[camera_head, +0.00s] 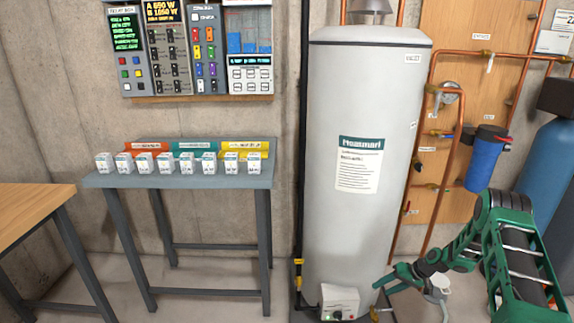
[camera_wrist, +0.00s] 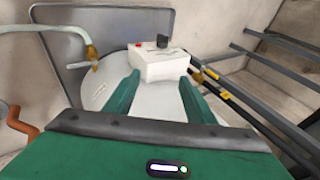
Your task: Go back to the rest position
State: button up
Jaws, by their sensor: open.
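My gripper (camera_head: 380,286) is at the lower right of the head view, at the end of my green arm, low beside the foot of the water heater (camera_head: 335,130). In the wrist view my gripper (camera_wrist: 160,80) has its two green fingers apart with nothing held between them. Past the fingertips, the heater's white control box (camera_wrist: 160,66) has a red button and a black knob. The box also shows at the heater's base in the head view (camera_head: 339,301). I cannot tell whether the fingers touch it.
A brass-ended pipe (camera_wrist: 91,52) is left of the fingers. Copper pipes (camera_head: 459,150) and a blue filter (camera_head: 485,160) are above my arm; a blue tank (camera_head: 548,165) is at right. A grey table (camera_head: 180,180) with small white boxes stands left, under a breaker panel (camera_head: 190,50).

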jog(key=s+d+r+g+h, duration=0.1)
jog(key=s+d+r+h, duration=0.1)
jog(key=r, duration=0.8)
jog(key=s+d+r+h, duration=0.1)
jog(key=s+d+r, duration=0.15)
jog(key=r, duration=0.65)
jog(key=s+d+r+m+g+h, duration=0.1)
jog(key=s+r, duration=0.4)
jog(key=r, duration=0.3)
jog(key=s+d+r+h, duration=0.1)
jog(key=s+r, duration=0.5)
jog(key=r, duration=0.3)
jog(key=s+a+r+m+h, duration=0.1)
jog(key=s+r, duration=0.4)
jog(key=s, duration=0.3)
jog(key=s+a+r+m, duration=0.1)
jog(key=s+r, duration=0.4)
jog(key=s, duration=0.3)
jog(key=s+a+r+m, duration=0.1)
jog(key=s+a, duration=0.1)
jog(key=s, duration=0.7)
jog(key=s+a+r+m, duration=0.1)
jog(key=s, duration=0.8)
jog(key=shift+a+g, duration=0.35)
jog(key=shift+g, duration=0.05)
